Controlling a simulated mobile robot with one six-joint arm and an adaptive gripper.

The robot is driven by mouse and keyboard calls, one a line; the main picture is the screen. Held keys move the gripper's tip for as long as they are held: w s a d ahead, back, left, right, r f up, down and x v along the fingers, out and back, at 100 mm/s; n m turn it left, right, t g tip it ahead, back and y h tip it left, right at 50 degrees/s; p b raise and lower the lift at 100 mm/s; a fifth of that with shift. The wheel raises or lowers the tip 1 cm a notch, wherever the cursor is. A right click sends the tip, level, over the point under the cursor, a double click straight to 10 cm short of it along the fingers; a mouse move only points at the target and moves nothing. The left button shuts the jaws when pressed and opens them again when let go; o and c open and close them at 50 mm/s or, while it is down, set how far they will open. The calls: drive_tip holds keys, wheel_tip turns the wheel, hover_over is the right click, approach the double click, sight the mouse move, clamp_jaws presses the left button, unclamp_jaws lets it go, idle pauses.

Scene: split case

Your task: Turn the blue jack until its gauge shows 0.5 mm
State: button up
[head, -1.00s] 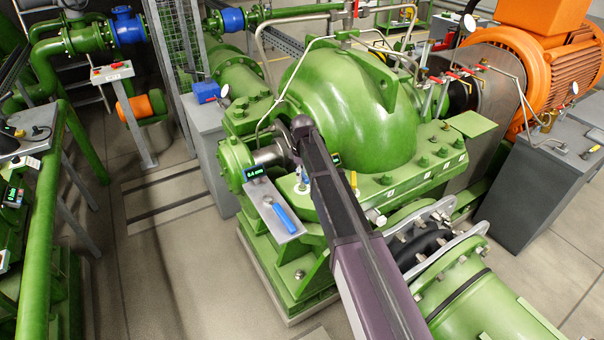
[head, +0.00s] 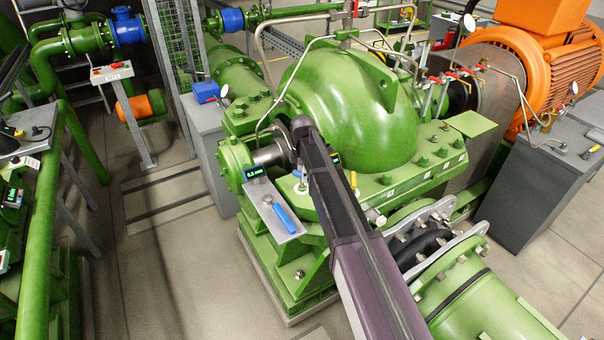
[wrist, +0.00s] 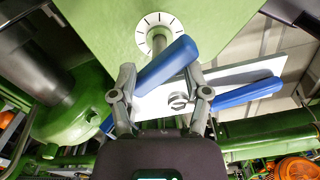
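The blue jack's handle (wrist: 167,66) is a blue bar on a grey shaft in the wrist view, with a white ticked dial ring behind it on a green face. My gripper (wrist: 160,72) has its fingers spread on either side of the handle, which lies slantwise between them. Whether either finger touches it I cannot tell. In the head view the gripper is hidden by my arm. A small gauge display (head: 254,172) stands on the grey plate and seems to read 0.3 mm; its digits are tiny. A second small display (head: 335,158) beside my arm is unreadable.
The green pump casing (head: 350,110) stands close behind. Clear floor (head: 180,270) lies at the left.

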drive_tip(key=n, duration=0.7)
drive_tip(key=shift+r+n, duration=0.15)
drive_tip(key=shift+n, duration=0.15)
wheel_tip(320, 180, up, 14)
drive_tip(key=p, duration=1.4)
drive_tip(key=s+d+f+m+b, duration=0.7)
drive_tip(key=s+d+m, duration=0.3)
drive_tip(key=s+m, duration=0.1)
drive_tip(key=s+d+f+m+b, duration=0.8)
drive_tip(key=s+d+m, duration=0.2)
drive_tip(key=m, duration=0.4)
drive_tip(key=shift+s+d+f+m, duration=0.2)
drive_tip(key=shift+s+d+m, duration=0.15)
drive_tip(key=shift+s, duration=0.4)
